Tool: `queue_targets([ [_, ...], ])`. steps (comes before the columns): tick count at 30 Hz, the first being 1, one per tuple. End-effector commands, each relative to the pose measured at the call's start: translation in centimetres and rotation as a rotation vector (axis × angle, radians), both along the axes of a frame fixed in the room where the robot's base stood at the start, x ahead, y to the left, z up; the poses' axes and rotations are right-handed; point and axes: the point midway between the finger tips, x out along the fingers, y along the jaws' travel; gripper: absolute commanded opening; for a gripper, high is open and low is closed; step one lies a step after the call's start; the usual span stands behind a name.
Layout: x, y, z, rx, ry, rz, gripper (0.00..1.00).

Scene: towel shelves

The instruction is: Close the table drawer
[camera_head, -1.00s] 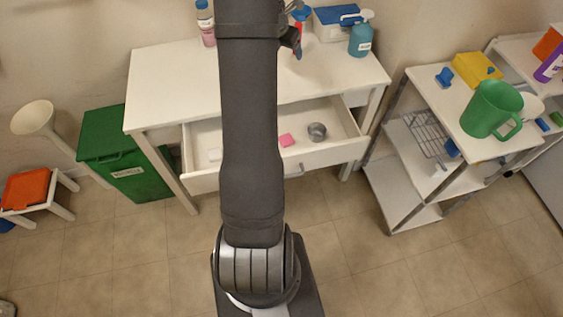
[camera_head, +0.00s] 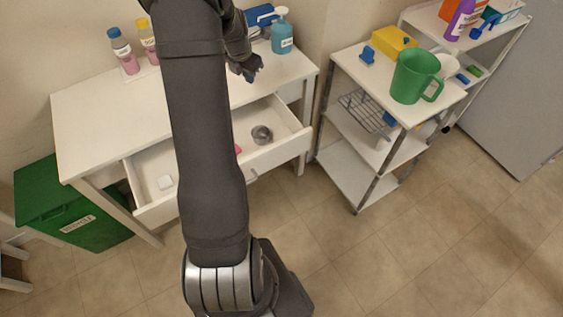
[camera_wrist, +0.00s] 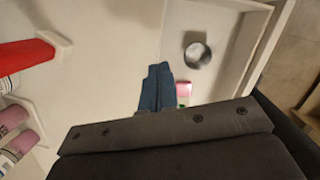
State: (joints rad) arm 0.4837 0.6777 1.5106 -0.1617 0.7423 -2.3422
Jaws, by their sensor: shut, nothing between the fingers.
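The white table (camera_head: 100,113) stands on the left in the head view. Its drawer (camera_head: 283,151) is pulled out towards me. Inside the drawer are a metal cup (camera_head: 262,135), a pink block (camera_head: 238,149) partly hidden by my arm, and a small white block (camera_head: 165,182). My gripper (camera_head: 248,72) is over the table's right part, above and behind the open drawer. In the wrist view its dark blue fingers (camera_wrist: 156,88) are together with nothing between them. The metal cup (camera_wrist: 197,55) and pink block (camera_wrist: 184,90) show beyond them. The drawer handle is mostly hidden by my arm.
Bottles (camera_head: 123,51) and a teal dispenser (camera_head: 282,32) stand on the table's back. A green bin (camera_head: 60,205) is left of the table. A white shelf (camera_head: 349,60) with a green jug (camera_head: 415,77) stands at right. The floor in front is clear.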

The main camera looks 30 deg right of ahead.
Motion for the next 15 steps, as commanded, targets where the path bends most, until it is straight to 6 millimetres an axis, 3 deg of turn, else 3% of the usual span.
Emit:
queue_targets([
  [1, -2.7, -2.0, -0.7, 0.043, 0.012, -0.096, 0.0],
  [6, -11.0, -5.8, -3.2, 0.207, 0.04, -0.414, 0.0],
  [10, -17.0, -7.1, -5.2, 0.352, 0.06, -0.666, 0.0],
  [15, -24.1, -6.6, -8.4, 0.595, 0.096, -1.019, 0.0],
])
